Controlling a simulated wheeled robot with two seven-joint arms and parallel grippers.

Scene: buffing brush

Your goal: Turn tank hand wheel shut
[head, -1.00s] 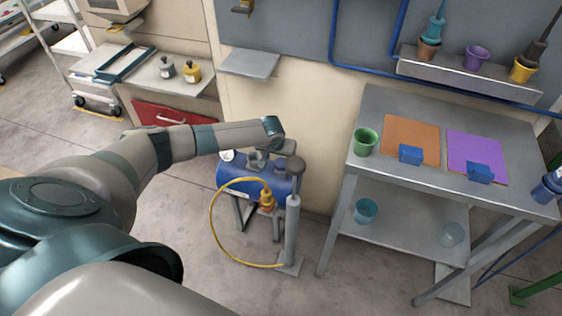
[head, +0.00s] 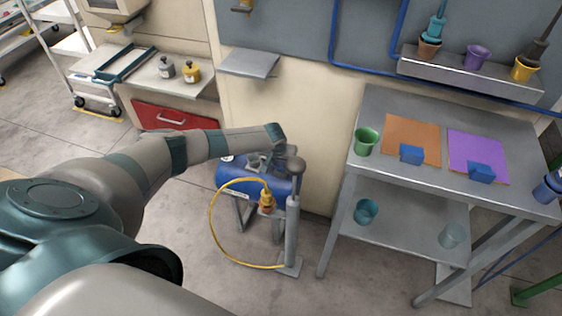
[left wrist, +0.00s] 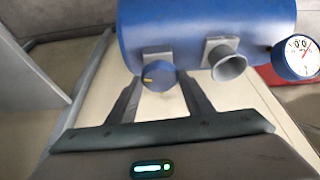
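The blue tank (head: 230,178) lies on a stand beside the wall; it also fills the top of the left wrist view (left wrist: 190,25). Its hand wheel is a small round blue knob (left wrist: 160,81) with a yellow mark, on a grey mount. My left gripper (left wrist: 160,76) has one finger on each side of the knob, close to its rim. The fingers are apart; firm contact cannot be made out. In the head view my left wrist hides the knob. My right gripper is not in view.
A grey funnel-like spout (left wrist: 228,66) and a round gauge (left wrist: 298,57) sit right of the knob in the wrist view. A hand pump (head: 292,225) with a yellow hose (head: 213,225) stands before the tank. A metal table (head: 372,105) is at right.

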